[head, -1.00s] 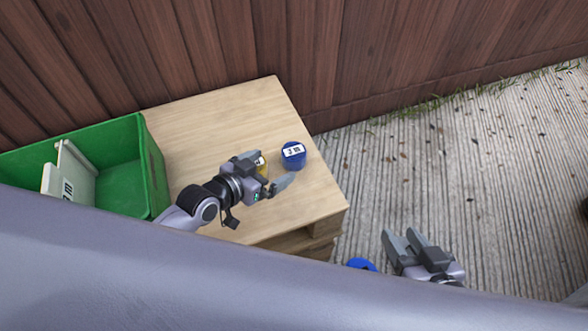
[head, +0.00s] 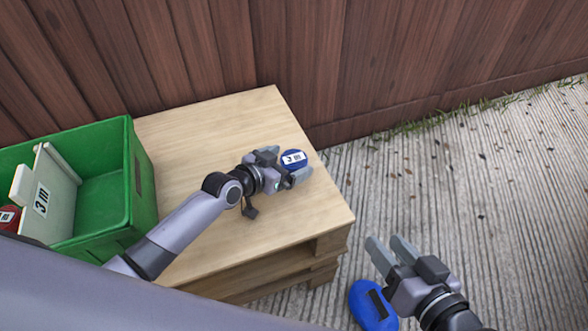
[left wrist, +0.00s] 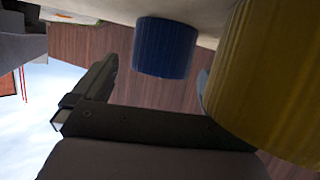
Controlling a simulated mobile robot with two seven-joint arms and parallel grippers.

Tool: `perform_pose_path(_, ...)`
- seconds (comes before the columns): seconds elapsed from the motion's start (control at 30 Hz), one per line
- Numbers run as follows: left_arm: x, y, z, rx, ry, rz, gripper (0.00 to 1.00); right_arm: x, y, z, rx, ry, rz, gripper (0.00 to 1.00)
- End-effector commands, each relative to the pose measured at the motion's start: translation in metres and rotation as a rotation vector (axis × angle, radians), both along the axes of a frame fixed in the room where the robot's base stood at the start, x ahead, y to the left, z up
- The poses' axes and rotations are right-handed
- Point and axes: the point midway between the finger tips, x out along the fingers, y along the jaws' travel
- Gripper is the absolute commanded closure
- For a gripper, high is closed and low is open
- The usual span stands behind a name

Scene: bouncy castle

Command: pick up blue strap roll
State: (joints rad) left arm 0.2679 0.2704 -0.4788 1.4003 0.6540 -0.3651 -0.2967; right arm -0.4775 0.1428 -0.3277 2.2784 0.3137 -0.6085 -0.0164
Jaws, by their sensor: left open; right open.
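The blue strap roll (head: 293,158) with a white "3 m" label stands near the far right corner of the wooden table (head: 200,130). My left gripper (head: 288,163) is open and low over the table, its fingertips at either side of the blue roll's near part. In the left wrist view, the blue roll (left wrist: 165,47) shows ahead between the fingers, with a gap to the left finger. A yellow roll (left wrist: 268,80) is very close at the right and hides most of the other finger. My right gripper (head: 390,250) is open and empty, off the table's right side.
A green crate (head: 145,185) with a white "3 m" divider (head: 45,200) stands at the table's left; a red roll (head: 8,218) sits beside the divider. A wooden fence rises behind. A blue rounded object (head: 362,300) is below my right gripper. The table's front middle is bare.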

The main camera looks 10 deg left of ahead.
Motion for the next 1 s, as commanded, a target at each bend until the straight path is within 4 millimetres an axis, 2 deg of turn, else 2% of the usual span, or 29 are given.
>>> perform_pose_path(0.27, 0.004, -0.002, -0.002, 0.0, 0.001, 0.0, 0.0, 0.0, 0.002, 0.001, 0.015, 0.0, 0.005, 0.57)
perform_pose_path(0.3, 0.004, -0.002, -0.002, 0.0, 0.001, 0.0, 0.03, 0.0, 0.002, 0.001, 0.015, 0.0, 0.005, 0.57)
perform_pose_path(0.5, 0.003, -0.002, -0.002, 0.0, 0.001, 0.0, 0.66, 0.001, 0.002, 0.001, 0.014, 0.0, 0.005, 0.57)
perform_pose_path(0.83, 0.004, -0.002, 0.002, 0.0, -0.001, 0.0, 0.66, 0.001, 0.002, 0.003, 0.01, -0.002, 0.003, 0.57)
perform_pose_path(1.0, 0.004, -0.002, 0.016, -0.001, -0.003, 0.0, 0.66, 0.002, -0.001, 0.01, -0.014, -0.012, -0.004, 0.57)
